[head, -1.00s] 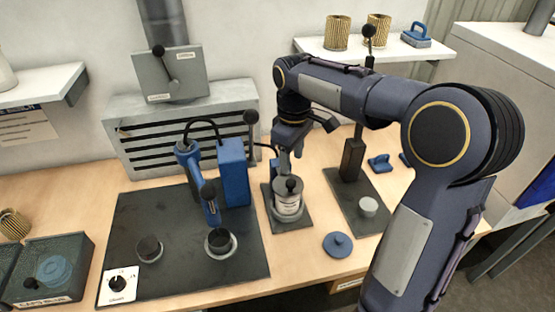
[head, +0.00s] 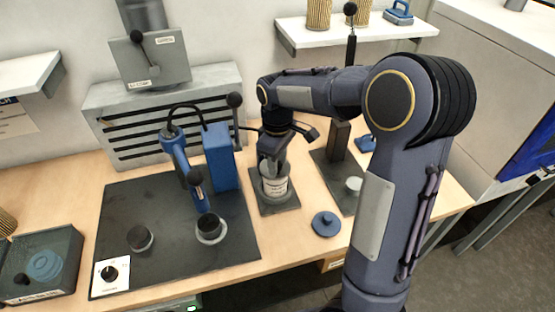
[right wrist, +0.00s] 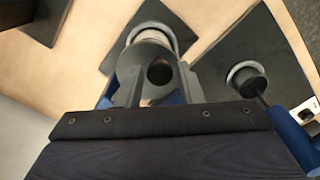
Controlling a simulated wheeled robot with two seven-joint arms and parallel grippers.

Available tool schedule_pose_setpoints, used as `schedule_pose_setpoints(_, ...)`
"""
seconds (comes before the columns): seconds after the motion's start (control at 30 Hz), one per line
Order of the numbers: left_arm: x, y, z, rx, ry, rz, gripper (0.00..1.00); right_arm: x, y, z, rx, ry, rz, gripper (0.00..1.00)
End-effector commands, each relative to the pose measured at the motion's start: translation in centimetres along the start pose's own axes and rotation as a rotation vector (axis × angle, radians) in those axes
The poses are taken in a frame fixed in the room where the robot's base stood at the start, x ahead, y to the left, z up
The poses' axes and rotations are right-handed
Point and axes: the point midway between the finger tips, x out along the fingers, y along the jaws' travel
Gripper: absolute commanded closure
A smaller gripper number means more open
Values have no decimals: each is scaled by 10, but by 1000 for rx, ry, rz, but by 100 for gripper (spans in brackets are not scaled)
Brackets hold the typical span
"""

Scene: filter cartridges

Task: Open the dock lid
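A white labelled canister (head: 275,187) stands upright on a dark square base (head: 282,204) right of the blue clamp-like fixture. It looks like the dock, but I cannot be sure. In the right wrist view, the canister (right wrist: 153,17) shows beyond the fingers, with a dark round knob (right wrist: 160,73) between them. My right gripper (head: 272,163) points down over the canister's top and hides it in the head view. In the right wrist view, its fingers (right wrist: 158,88) are apart, with a gap seen around the knob. My left gripper is out of view.
The blue fixture (head: 220,157) stands left of the canister on a dark mat (head: 170,255). A blue knobbed disc (head: 326,224) lies to the right. A dark post (head: 339,140) stands behind it. A dark box (head: 65,245) sits at the left edge.

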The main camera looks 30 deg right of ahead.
Motion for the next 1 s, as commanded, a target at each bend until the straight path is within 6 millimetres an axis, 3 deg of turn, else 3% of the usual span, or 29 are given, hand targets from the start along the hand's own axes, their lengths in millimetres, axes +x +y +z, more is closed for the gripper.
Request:
schedule_pose_setpoints(0.03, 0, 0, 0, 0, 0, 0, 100, 0, 0, 0, 0, 0, 0, 73)
schedule_pose_setpoints(0.27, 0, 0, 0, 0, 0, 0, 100, 0, 0, 0, 0, 1, 0, 100)
schedule_pose_setpoints(0.73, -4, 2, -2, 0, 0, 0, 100, -6, 2, -2, 0, 4, 2, 100)
schedule_pose_setpoints(1.0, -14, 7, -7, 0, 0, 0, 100, -20, 8, -8, 1, 8, 5, 100)
